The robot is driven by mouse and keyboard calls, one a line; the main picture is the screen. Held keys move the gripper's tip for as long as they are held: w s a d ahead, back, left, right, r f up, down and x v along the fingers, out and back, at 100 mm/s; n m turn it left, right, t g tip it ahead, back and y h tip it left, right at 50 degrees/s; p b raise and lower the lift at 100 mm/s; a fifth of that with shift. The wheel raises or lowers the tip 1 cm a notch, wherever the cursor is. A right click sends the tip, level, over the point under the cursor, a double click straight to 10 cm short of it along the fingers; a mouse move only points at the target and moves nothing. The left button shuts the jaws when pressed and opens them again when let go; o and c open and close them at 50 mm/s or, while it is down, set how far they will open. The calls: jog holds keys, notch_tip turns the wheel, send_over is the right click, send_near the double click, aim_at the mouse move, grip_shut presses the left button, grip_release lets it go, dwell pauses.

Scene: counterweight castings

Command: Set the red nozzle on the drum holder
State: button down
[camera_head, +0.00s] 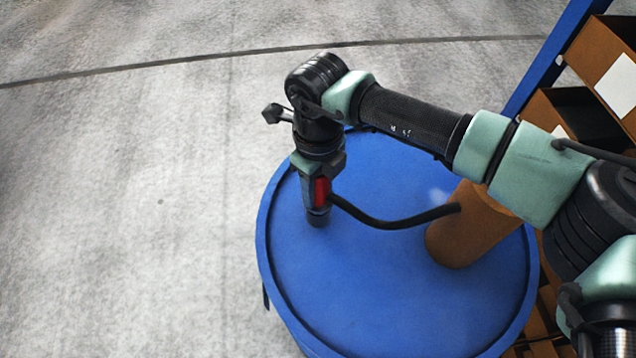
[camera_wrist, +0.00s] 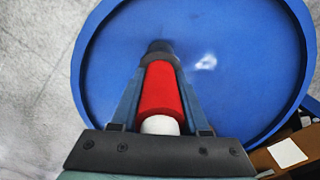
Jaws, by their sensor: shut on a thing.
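The red nozzle (camera_head: 321,191) is upright between the jaws of my gripper (camera_head: 318,190), over the left part of a blue drum top (camera_head: 400,290). In the wrist view the nozzle (camera_wrist: 160,92) has a white end towards the camera, and both fingers lie along its sides. A dark round piece (camera_head: 318,217) is directly below the red part, close to or on the drum top; it also shows in the wrist view (camera_wrist: 159,50). I cannot tell whether this is the nozzle's tip or the drum holder, nor whether there is a gap. No other holder is clear.
A black hose (camera_head: 395,221) runs from beside the nozzle to an orange-brown cylinder (camera_head: 470,230) at the drum's right. A blue-framed rack (camera_head: 550,60) with brown bins (camera_head: 604,65) stands at the right. The drum has a raised rim. The grey floor (camera_head: 120,200) at left is clear.

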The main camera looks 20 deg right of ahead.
jog(key=shift+f+b, duration=0.75)
jog(key=shift+f, duration=0.2)
jog(key=shift+c, duration=1.6)
grip_release()
notch_tip(320, 180, up, 13)
jog(key=shift+b, duration=1.25)
